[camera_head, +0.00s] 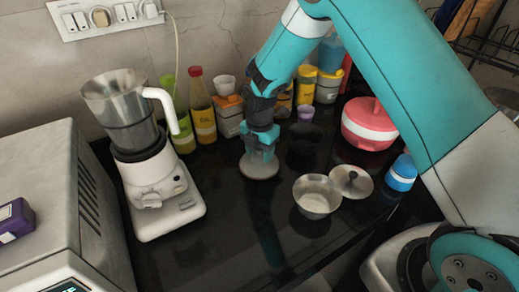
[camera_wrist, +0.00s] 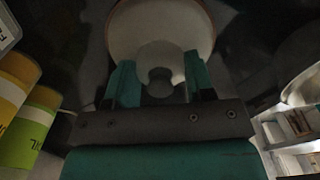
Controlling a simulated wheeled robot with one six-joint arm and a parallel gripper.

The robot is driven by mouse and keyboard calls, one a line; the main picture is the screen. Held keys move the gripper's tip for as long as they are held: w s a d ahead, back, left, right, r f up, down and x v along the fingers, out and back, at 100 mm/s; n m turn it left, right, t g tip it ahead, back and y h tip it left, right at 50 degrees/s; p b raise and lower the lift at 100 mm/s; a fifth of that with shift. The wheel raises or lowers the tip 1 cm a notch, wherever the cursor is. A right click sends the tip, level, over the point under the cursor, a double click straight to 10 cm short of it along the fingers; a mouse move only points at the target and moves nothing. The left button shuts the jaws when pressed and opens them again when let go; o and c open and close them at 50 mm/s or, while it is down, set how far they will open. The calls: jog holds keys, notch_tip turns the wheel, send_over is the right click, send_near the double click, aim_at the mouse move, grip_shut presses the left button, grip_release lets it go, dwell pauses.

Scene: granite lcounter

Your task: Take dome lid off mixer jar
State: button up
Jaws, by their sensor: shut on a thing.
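The mixer (camera_head: 155,180) stands at the left with its metal jar (camera_head: 128,118) on top, and the jar's wide mouth is uncovered. My gripper (camera_head: 260,156) is well to the right of the mixer and points down. It is shut on the dome lid (camera_head: 259,170), a pale round disc low over the dark counter. I cannot tell whether the lid touches the counter. In the wrist view the lid (camera_wrist: 125,38) fills the top middle, with its knob (camera_wrist: 160,62) between the two teal fingers.
A metal bowl (camera_head: 316,199) and a small metal lid (camera_head: 351,182) lie right of my gripper. A dark bowl (camera_head: 304,141) is close behind it. Bottles (camera_head: 201,112) line the wall. A red-and-white pot (camera_head: 368,125) stands at right. The front middle counter is clear.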

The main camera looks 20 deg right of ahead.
jog(key=shift+f, duration=0.3)
dwell(0.5)
jog(key=o, duration=1.4)
jog(key=shift+c, duration=0.2)
jog(key=shift+r, duration=0.1)
notch_tip(320, 180, up, 17)
jog(key=b, duration=0.3)
jog(key=s+a+r+m+y, duration=0.2)
jog(key=s+m, duration=0.7)
jog(key=s, duration=0.5)
jog(key=s+a+r+m+y, duration=0.2)
jog(key=s+m, duration=0.7)
jog(key=s, duration=0.6)
jog(key=shift+a+r, duration=0.3)
jog(key=shift+r, duration=0.4)
